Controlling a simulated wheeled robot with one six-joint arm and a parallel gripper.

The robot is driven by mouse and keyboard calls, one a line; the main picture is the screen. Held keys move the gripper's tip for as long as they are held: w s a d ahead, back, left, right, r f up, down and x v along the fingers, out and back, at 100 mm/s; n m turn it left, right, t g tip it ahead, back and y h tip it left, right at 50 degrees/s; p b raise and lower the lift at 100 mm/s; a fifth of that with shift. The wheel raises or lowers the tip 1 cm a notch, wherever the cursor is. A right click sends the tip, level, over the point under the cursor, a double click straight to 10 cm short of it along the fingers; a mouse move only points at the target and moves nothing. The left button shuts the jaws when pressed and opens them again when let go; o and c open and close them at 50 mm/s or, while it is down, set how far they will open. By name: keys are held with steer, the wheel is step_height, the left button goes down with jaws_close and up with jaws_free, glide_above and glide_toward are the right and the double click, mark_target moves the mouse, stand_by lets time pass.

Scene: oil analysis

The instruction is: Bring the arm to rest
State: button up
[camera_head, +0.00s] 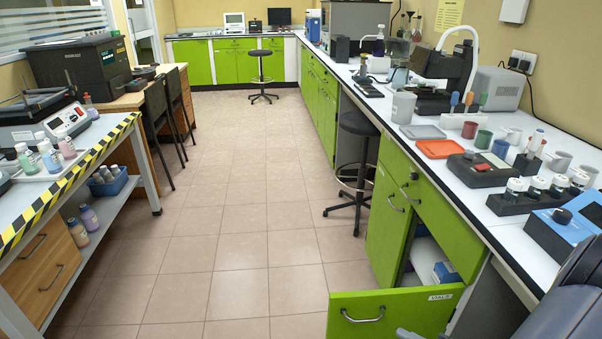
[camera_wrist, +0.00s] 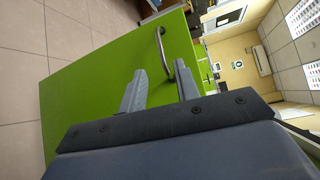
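In the wrist view my gripper (camera_wrist: 159,80) points at a green drawer front (camera_wrist: 95,95) with a metal handle (camera_wrist: 162,46). The two grey fingers stand apart with nothing between them. The handle lies just beyond the fingertips, and I cannot tell the exact gap.
The right counter (camera_head: 437,132) holds an orange tray (camera_head: 440,149), a blue device (camera_head: 570,230), cups and a microscope (camera_head: 447,75). A black stool (camera_head: 357,150) stands beside the cabinets. A striped-edge bench (camera_head: 70,180) is on the left.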

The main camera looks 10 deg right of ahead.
mark_target(365, 320)
steer(key=shift+b+x, duration=1.3)
steer(key=shift+x, duration=4.15)
steer(key=shift+r, duration=0.1)
